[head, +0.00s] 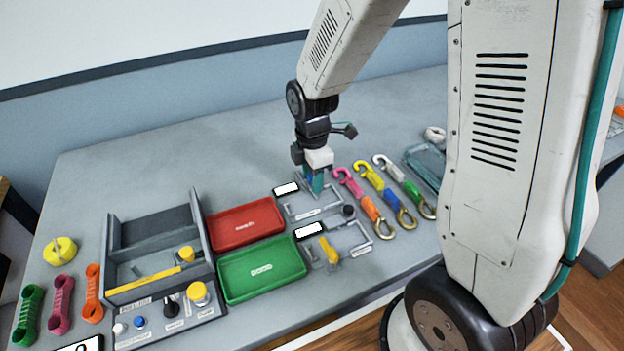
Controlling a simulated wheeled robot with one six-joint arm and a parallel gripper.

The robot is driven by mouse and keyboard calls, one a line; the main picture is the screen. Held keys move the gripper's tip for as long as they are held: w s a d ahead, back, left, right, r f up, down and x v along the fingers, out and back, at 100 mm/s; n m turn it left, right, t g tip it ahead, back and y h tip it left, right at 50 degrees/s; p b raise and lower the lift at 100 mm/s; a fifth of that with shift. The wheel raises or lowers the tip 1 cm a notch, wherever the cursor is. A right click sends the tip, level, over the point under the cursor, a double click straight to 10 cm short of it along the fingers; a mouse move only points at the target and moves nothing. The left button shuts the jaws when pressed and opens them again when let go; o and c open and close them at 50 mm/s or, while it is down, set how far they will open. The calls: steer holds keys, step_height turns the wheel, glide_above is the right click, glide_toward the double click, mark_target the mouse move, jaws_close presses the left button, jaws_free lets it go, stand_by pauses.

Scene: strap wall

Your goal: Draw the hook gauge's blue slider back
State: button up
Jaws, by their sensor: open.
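My gripper (315,183) points down over the upper grey gauge fixture (303,213), between the red tray and the coloured hooks. Its teal fingers are open, with no object clearly held. A small blue patch (309,180) shows at the fingers, right of the fixture's white display (286,188). It may be the blue slider, mostly hidden by the fingers; I cannot tell whether they touch it. A second fixture below has a yellow handle (328,250) and its own white display (309,230).
A red tray (228,236) and a green tray (294,275) lie to the left. Several hook straps, including a pink one (349,181), lie close to the right. A grey divided box (125,221) and a button panel (137,332) stand further left. The table behind is clear.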

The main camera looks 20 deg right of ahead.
steer(key=c, duration=0.7)
steer(key=shift+o, duration=0.2)
steer(key=shift+w, duration=1.75)
steer(key=o, duration=0.6)
steer(key=shift+r, duration=3)
